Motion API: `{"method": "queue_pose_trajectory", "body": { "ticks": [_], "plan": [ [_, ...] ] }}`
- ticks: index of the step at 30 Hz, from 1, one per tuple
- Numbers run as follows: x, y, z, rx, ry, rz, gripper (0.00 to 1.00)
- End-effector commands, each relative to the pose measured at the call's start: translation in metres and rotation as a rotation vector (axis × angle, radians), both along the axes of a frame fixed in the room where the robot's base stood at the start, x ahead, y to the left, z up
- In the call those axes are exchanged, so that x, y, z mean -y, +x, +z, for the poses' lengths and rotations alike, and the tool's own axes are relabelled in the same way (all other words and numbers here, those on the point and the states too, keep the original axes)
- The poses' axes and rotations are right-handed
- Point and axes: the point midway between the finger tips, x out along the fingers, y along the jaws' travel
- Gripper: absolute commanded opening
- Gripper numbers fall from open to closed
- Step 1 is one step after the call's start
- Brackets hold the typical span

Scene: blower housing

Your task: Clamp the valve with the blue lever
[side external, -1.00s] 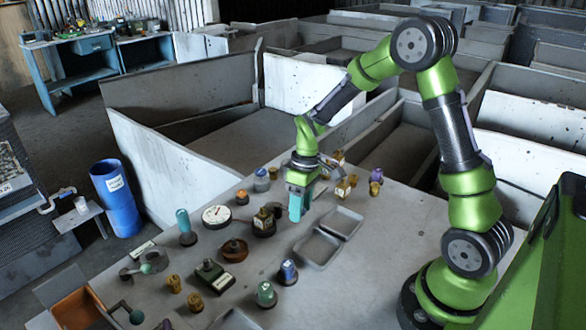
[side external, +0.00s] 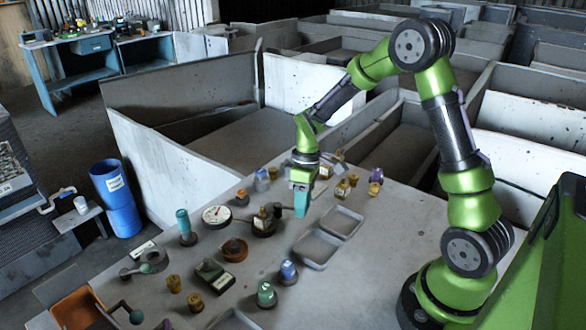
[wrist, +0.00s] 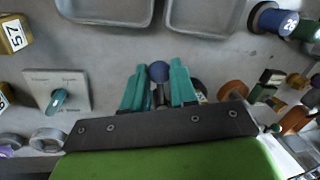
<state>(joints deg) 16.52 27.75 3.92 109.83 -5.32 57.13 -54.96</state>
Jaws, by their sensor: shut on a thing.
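The valve (side external: 264,222) has a brass-coloured body on a dark round base and stands on the table, left of my gripper. A thin lever rod (side external: 284,207) reaches from it toward my gripper (side external: 301,204). In the wrist view a blue ball knob (wrist: 159,71) sits between the teal fingertips of my gripper (wrist: 159,80), with a thin rod running back from it between the fingers. My gripper is shut on the blue lever at this knob. The valve body is mostly hidden in the wrist view.
Two grey trays (side external: 318,262) lie just right of my gripper. A round dial gauge (side external: 216,215), a blue spool (side external: 288,270) and a teal cylinder (side external: 183,222) stand nearby. Yellow labelled blocks (side external: 342,190) stand behind it. Bare table lies right of the trays.

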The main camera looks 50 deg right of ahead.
Motion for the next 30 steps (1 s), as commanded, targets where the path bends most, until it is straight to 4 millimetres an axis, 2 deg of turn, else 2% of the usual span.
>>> {"method": "queue_pose_trajectory", "body": {
  "ticks": [18,30],
  "plan": [
    [0.033,0.021,0.001,0.0,0.0,0.565,0.0],
    [0.045,0.043,0.001,0.0,-0.001,0.937,0.0]
  ]
}}
